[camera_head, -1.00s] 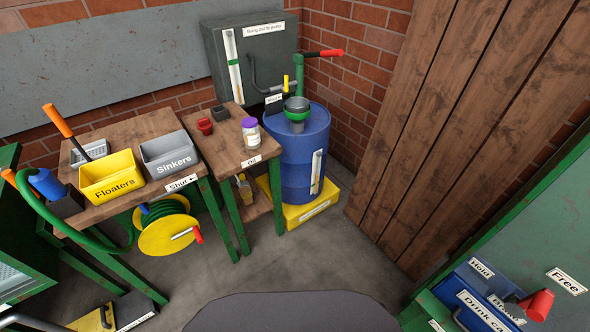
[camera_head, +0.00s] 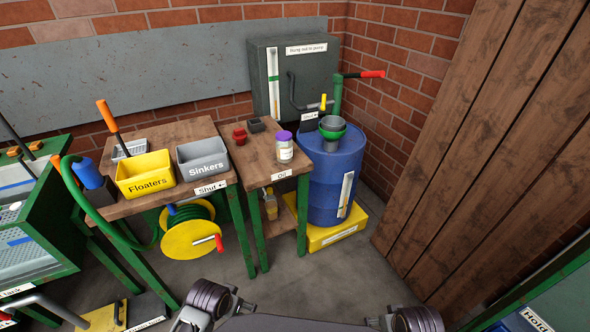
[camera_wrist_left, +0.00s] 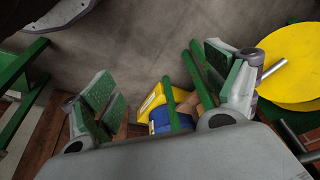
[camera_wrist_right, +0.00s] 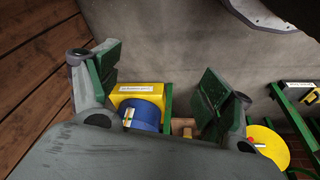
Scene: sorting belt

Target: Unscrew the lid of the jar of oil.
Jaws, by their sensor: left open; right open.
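The jar of oil (camera_head: 285,152) is a small clear jar with a pale label and a purple lid (camera_head: 284,136). It stands upright on the small wooden table (camera_head: 262,160) marked "Oil", near its right edge. The lid sits on the jar. My left gripper (camera_wrist_left: 163,82) is open and empty in the left wrist view. My right gripper (camera_wrist_right: 160,80) is open and empty in the right wrist view. Both are over floor and well apart from the jar, which I cannot make out in either wrist view. Only parts of my arms show at the bottom of the head view.
A blue barrel (camera_head: 333,185) with a funnel and pump stands right of the jar on a yellow base (camera_head: 335,233). A red item (camera_head: 240,136) and a dark block (camera_head: 257,125) are behind the jar. Yellow (camera_head: 144,175) and grey (camera_head: 202,158) bins stand left.

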